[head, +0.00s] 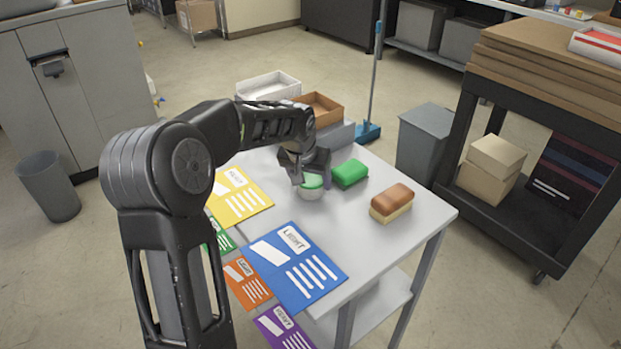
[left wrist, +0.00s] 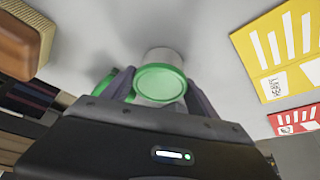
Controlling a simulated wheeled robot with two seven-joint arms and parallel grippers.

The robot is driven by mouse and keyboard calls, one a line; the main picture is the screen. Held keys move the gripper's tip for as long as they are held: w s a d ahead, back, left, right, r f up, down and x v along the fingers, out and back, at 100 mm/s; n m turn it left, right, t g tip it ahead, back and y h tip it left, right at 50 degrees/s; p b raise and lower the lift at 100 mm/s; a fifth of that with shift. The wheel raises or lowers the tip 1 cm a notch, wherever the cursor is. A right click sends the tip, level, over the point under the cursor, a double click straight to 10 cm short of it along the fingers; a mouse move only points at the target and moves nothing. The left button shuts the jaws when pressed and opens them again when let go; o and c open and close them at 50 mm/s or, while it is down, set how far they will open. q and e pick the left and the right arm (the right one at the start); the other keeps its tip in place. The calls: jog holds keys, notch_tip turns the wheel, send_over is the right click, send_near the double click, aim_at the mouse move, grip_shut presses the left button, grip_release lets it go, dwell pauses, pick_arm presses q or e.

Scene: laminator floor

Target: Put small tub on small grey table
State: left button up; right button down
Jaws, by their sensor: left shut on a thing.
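The small tub (head: 312,188) is pale with a green lid and stands at the small grey table (head: 425,211), near its middle. My left gripper (head: 311,178) reaches down over the tub from above and is shut on it. In the left wrist view the tub's green lid (left wrist: 159,83) sits between the two fingers, with its pale side showing beyond. The tub's base looks to be on or just above the grey top; I cannot tell which. My right gripper is not in view.
A green block (head: 349,173) and a brown-topped brush or block (head: 391,203) stand right of the tub. Blue (head: 293,268) and yellow (head: 238,197) cards lie in front and left. Trays (head: 318,108) stand behind. A grey bin (head: 420,142) and black cart (head: 541,150) stand to the right.

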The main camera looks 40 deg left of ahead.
pick_arm(q)
jog(key=o, duration=1.4)
jog(key=shift+f, duration=0.1)
jog(key=shift+s+r, duration=0.1)
jog(key=shift+r, duration=0.4)
jog(key=v, duration=1.1)
jog(key=shift+s+r, duration=0.1)
jog(key=shift+r, duration=0.05)
